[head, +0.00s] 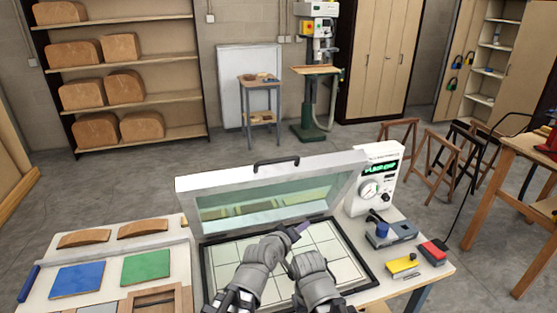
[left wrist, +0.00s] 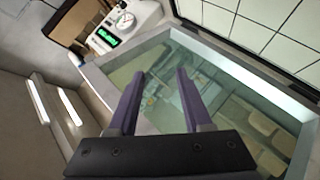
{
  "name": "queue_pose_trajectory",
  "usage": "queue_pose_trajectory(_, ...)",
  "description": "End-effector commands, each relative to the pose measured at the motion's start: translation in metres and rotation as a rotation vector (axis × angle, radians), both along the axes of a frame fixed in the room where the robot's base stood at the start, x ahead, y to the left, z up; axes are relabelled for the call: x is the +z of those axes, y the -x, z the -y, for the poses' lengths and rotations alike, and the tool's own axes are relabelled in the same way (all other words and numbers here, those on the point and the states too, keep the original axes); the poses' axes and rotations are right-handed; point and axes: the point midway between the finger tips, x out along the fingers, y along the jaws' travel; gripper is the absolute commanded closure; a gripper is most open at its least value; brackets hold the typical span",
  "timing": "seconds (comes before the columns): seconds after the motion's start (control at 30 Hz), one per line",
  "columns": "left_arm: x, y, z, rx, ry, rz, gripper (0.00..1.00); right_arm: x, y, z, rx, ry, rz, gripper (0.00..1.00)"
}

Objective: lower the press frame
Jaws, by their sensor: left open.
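The press frame (head: 185,184) is raised in the head view, tilted up at the back of the press bed (head: 330,262), which has a pale grid. It has a pale rim, a greenish see-through sheet and a dark handle (head: 276,161) on its top edge. In the left wrist view the frame's rim (left wrist: 252,75) and sheet lie beyond my fingers. My left gripper (head: 301,230) is over the bed in front of the sheet; its purple fingers (left wrist: 160,75) are apart and empty. My right gripper (head: 314,278) is above the bed's front; its fingers are hidden.
A white control box (head: 375,180) with a green display and gauge stands right of the frame. A blue and grey tool (head: 391,233), a yellow block (head: 403,266) and a red block (head: 433,252) lie right of the bed. Curved wood pieces (head: 142,229) and blue and green sheets lie left.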

Motion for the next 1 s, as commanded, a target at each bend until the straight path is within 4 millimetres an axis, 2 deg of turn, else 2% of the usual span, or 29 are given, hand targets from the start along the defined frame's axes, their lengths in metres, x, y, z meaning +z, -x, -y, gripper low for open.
queue_pose_trajectory(0.03,0.024,-0.011,-0.002,0.058,0.102,0.07,0.5,0.003,0.0,0.0,0.0,0.0,0.0,1.0)
queue_pose_trajectory(0.1,0.056,-0.023,-0.01,0.14,0.246,0.16,0.5,0.005,0.0,0.0,0.0,0.0,0.0,1.0)
queue_pose_trajectory(0.2,0.093,-0.033,-0.027,0.244,0.427,0.274,0.5,0.007,0.0,0.0,0.0,0.0,0.0,1.0)
queue_pose_trajectory(0.3,0.12,-0.036,-0.046,0.326,0.569,0.361,0.5,0.008,0.0,0.0,0.0,0.0,0.0,1.0)
queue_pose_trajectory(0.4,0.137,-0.036,-0.06,0.381,0.664,0.42,0.5,0.009,0.0,0.0,0.0,0.0,0.0,1.0)
queue_pose_trajectory(0.6,0.148,-0.035,-0.072,0.423,0.733,0.466,0.5,0.009,0.0,0.0,0.0,0.0,0.0,1.0)
queue_pose_trajectory(0.83,0.15,-0.04,-0.07,0.421,0.731,0.466,0.5,0.011,0.0,0.0,0.0,0.0,0.0,1.0)
queue_pose_trajectory(1.0,0.154,-0.052,-0.066,0.421,0.73,0.465,0.5,0.016,0.0,0.0,0.0,0.0,0.0,1.0)
